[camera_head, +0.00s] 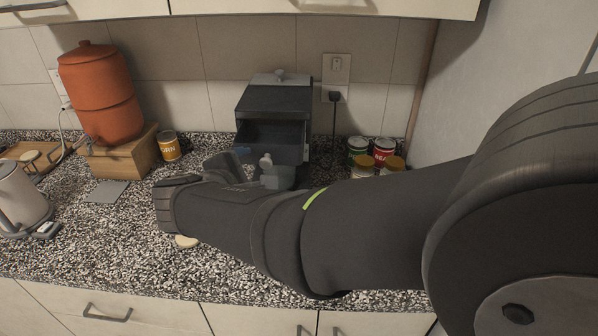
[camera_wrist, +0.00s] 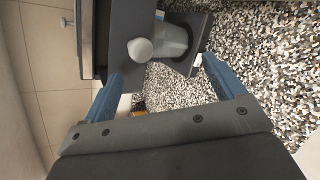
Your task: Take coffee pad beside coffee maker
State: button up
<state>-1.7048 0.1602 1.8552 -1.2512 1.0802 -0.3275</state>
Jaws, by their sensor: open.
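The dark coffee maker (camera_head: 272,102) stands against the tiled wall in the head view; its side (camera_wrist: 122,30) fills the upper left of the wrist view. A grey cup (camera_wrist: 172,38) stands at it, with a whitish rounded piece (camera_wrist: 140,48) in front. A pale round disc (camera_head: 186,241), which looks like a coffee pad, lies on the counter, partly hidden below my arm. My gripper (camera_wrist: 163,72) is open, its blue fingers apart and pointing toward the coffee maker and cup. Nothing shows held between them. In the head view my arm mostly hides the gripper.
Several cans (camera_head: 384,150) stand right of the coffee maker. An orange dispenser (camera_head: 102,95) on a wooden box (camera_head: 122,158) and a yellow can (camera_head: 169,146) stand left. A kettle (camera_head: 20,200) is at the left edge. The front counter (camera_head: 110,255) is mostly clear.

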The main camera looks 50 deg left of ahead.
jog(key=s+a+f+m+g+h, duration=0.1)
jog(key=s+a+m+g+h, duration=0.1)
jog(key=s+a+m+g, duration=0.5)
jog(key=m+g+h, duration=0.2)
jog(key=m+g, duration=0.1)
jog(key=m, duration=0.9)
send_over(184, 242)
jog(key=w, duration=0.1)
jog(key=x, duration=0.5)
jog(key=s+d+x, duration=0.1)
jog(key=x, duration=0.4)
jog(key=d+x, duration=0.1)
jog(key=x, duration=0.3)
jog(key=shift+s+a+f, duration=0.15)
jog(key=shift+s+f, duration=0.1)
jog(key=shift+f, duration=0.4)
jog(key=shift+t+y, duration=0.3)
jog(key=shift+d+x, duration=0.15)
jog(key=shift+x, duration=1.15)
jog(key=shift+d+x, duration=0.1)
jog(key=shift+x, duration=1.25)
jog(key=c, duration=1.1)
